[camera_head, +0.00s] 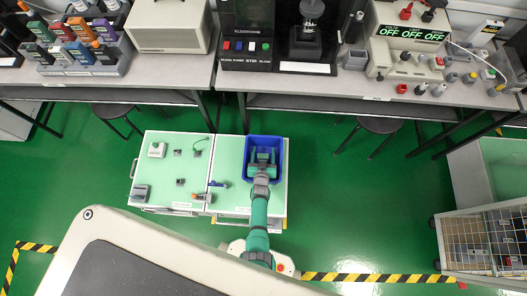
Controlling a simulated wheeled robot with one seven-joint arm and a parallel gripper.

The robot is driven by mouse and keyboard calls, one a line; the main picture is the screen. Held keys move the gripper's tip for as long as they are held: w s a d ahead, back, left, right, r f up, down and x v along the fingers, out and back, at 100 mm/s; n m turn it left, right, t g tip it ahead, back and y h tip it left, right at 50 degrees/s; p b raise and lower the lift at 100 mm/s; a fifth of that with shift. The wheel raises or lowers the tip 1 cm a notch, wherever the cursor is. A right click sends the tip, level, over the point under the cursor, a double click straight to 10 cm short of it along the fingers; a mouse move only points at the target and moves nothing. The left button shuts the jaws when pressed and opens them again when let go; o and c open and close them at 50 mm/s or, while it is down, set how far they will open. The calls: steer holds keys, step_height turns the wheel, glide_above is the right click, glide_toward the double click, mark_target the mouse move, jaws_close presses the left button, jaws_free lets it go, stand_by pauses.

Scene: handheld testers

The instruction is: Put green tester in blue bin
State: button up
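The blue bin (282,152) stands on the right part of a pale green-topped cart. My gripper (263,158) is over the bin and covers much of its inside. Its fingers are too small to read, and I cannot tell whether anything is between them. A small dark green item (200,142) lies near the cart's back edge, left of the bin; I cannot tell if it is a tester. A tester with a green body (40,30) stands in a rack on the back-left bench.
The cart top (228,150) also holds a blue tester (218,183), an orange-tipped one (198,197) and several small grey items. Stools (381,124) stand under the benches. Green floor is clear right of the cart.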

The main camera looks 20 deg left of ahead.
steer(key=shift+r, duration=0.1)
steer(key=v, duration=1.2)
steer(key=s+d+r+m+t+h, duration=0.1)
steer(key=s+d+r, duration=0.3)
steer(key=r, duration=0.9)
steer(key=s+d+r+m+t+h, duration=0.1)
steer(key=s+d+r, duration=0.3)
steer(key=s+r, duration=0.6)
steer(key=s+d+r+m+t+h, duration=0.1)
steer(key=s+d+r, duration=0.3)
steer(key=r, duration=1.3)
steer(key=s, duration=0.3)
steer(key=shift+d+h, duration=0.3)
steer(key=shift+c, duration=0.2)
